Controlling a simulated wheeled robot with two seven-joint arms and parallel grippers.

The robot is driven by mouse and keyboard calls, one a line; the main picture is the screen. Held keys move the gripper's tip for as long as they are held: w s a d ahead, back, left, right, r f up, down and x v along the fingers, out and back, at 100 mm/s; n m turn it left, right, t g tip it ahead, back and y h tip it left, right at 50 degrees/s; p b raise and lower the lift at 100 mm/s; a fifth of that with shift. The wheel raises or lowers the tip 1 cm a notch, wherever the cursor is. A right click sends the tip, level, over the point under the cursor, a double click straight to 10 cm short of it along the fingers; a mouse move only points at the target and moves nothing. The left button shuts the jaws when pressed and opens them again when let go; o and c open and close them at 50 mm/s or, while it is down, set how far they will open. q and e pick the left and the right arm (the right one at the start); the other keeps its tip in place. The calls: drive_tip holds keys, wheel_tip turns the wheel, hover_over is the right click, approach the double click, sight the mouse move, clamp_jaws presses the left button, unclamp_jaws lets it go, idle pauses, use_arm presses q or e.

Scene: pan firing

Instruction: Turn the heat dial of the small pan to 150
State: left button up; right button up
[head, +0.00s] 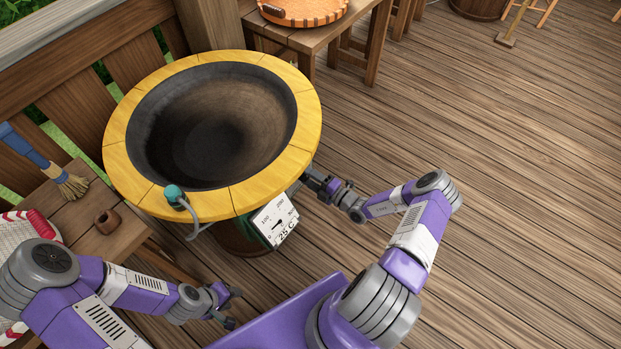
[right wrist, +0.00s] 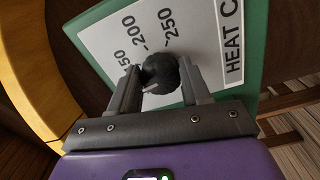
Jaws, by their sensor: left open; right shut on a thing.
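The pan (head: 215,205) is a dark round bowl with a wide yellow rim, standing beside a wooden fence. A white gauge plate (head: 276,221) on its front reads 25 C. In the right wrist view, the heat dial (right wrist: 161,72) is a black knob with a pale pointer mark, on a white scale (right wrist: 205,40) lettered HEAT C. The 200 and 250 labels show, and another ending in 50 is partly hidden. My right gripper (right wrist: 158,80) is shut on the knob, one finger at each side. My left gripper (head: 234,307) is open and empty, low in front of the pan.
A wooden side table (head: 62,196) at left holds a brush (head: 67,183) and a small brown cup (head: 106,221). Another table (head: 300,38) stands behind.

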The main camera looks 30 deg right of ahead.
drive_tip(key=m, duration=0.3)
drive_tip(key=m+b, duration=0.1)
drive_tip(key=m, duration=0.2)
drive_tip(key=shift+a+f, duration=0.1)
drive_tip(key=shift+f, duration=0.1)
drive_tip(key=shift+s+m, duration=0.1)
drive_tip(key=shift+m, duration=0.3)
drive_tip(key=o, duration=1.1)
drive_tip(key=shift+c, duration=0.2)
drive_tip(key=p+v, duration=0.1)
drive_tip(key=v, duration=0.6)
drive_tip(key=shift+s+p, duration=0.3)
drive_tip(key=shift+p, duration=0.05)
